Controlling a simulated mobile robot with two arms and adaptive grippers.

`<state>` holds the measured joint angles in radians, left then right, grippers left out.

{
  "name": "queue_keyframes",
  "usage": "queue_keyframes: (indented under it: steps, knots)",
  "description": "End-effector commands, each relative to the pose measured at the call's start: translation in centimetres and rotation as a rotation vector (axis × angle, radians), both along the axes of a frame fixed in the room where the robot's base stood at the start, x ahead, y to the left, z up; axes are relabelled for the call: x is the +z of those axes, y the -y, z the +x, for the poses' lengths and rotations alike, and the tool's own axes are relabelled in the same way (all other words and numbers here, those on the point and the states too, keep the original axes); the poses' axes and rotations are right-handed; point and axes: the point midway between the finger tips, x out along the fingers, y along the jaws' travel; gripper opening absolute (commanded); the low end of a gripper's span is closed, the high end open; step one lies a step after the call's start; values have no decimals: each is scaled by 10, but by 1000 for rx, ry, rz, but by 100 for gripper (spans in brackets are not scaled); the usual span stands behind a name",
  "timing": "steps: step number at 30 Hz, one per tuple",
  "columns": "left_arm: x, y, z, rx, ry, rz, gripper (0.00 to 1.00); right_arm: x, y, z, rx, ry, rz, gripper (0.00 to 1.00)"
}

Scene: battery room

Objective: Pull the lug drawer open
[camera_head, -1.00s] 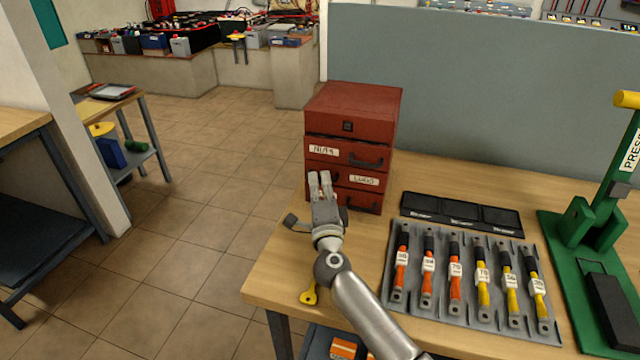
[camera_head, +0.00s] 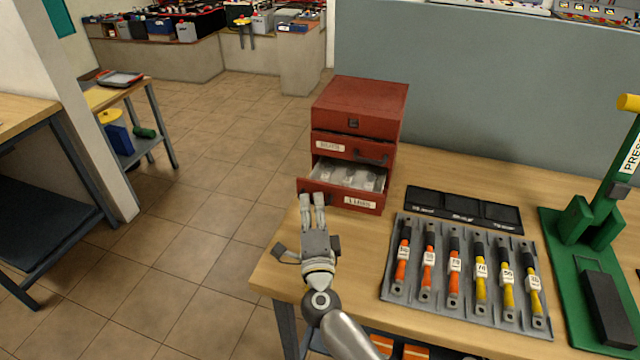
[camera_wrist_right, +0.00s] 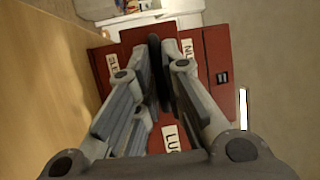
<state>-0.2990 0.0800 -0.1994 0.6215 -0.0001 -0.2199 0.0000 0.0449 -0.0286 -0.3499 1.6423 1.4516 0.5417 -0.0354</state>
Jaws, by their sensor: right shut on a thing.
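The lug drawer (camera_head: 334,195) sticks out of the red cabinet (camera_head: 357,105), and grey compartments with small metal parts show inside it. Its white label (camera_head: 360,202) is on the front, at the right; part of the label reads LUG in the right wrist view (camera_wrist_right: 171,139). My right gripper (camera_head: 312,200) is at the left part of the drawer front, shut on the drawer's handle. The fingers hide most of the handle in the head view. In the right wrist view a dark bar (camera_wrist_right: 154,72) shows between the fingers. My left gripper is not in view.
Another drawer (camera_head: 350,147) above is closed. To the right on the wooden bench lie a black three-part tray (camera_head: 464,207) and a grey rack with several cable pieces (camera_head: 455,262). A green press (camera_head: 585,230) stands at far right. Floor left of the bench is clear.

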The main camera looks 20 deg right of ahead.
Motion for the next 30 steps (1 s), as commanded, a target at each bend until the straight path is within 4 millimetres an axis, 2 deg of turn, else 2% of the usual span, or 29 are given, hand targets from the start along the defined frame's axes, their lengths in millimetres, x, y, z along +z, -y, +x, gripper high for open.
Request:
queue_keyframes:
  steps: [3, 9, 24, 25, 30]
  knots:
    - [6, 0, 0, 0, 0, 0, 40, 0, -13, -18, 1, -2, 3, 0]
    - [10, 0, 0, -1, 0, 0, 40, 0, -25, -37, 0, -1, 3, 0]
    - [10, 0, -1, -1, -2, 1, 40, -1, -30, -44, 1, 0, 1, 0]
    - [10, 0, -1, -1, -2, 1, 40, -1, -30, -44, 1, 0, 1, 11]
    - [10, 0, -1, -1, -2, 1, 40, 0, -30, -44, 1, 0, 1, 31]
